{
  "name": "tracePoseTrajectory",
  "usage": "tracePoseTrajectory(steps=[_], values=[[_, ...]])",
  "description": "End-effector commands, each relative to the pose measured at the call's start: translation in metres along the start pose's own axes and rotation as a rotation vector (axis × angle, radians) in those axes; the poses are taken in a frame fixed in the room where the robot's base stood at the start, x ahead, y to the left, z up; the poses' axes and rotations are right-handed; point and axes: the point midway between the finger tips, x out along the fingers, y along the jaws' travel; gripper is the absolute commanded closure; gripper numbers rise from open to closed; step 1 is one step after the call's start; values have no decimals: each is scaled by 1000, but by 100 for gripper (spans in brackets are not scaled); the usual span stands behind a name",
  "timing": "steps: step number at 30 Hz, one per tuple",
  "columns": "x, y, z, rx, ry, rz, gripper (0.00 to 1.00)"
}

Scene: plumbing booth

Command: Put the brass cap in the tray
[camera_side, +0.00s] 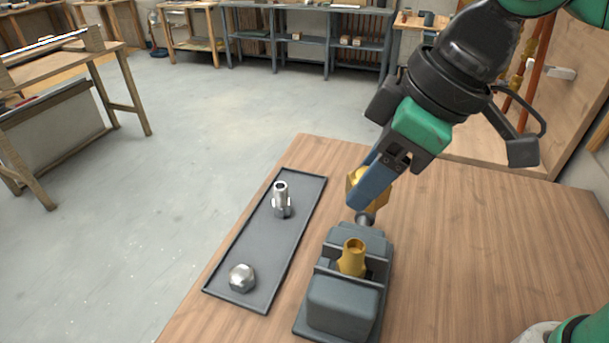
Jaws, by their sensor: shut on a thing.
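My gripper (369,187) is shut on the brass cap (354,178), a faceted golden piece that shows on both sides of the blue finger in front of it. The finger hides the middle of the cap. The gripper holds it above the back end of the grey vise, and I cannot tell the exact height. The dark, shallow tray (252,250) lies on the table to the left of the gripper and the vise. A silver fitting (281,200) stands upright in the tray's far half. A silver hex cap (242,278) lies near its front end.
The grey vise (345,300) stands right of the tray, with a brass fitting (352,258) upright between its jaws. The tray's middle is bare. The wooden table (470,250) is clear to the right. A panel with copper pipes (535,65) stands behind at right.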

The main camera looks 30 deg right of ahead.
Motion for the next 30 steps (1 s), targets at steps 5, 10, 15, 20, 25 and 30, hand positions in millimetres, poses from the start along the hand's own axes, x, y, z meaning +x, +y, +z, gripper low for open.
tracePoseTrajectory(steps=[5, 10, 15, 20, 25, 30], values=[[-46, 0, -19, 0, 0, 0, 100], [-78, 0, -33, 0, 0, 0, 100], [-97, 0, -41, 0, 0, 0, 100], [-96, 3, -53, -16, -2, -6, 100], [-62, 15, -86, -86, -10, -35, 100], [-10, 33, -118, -180, -10, -74, 100]])
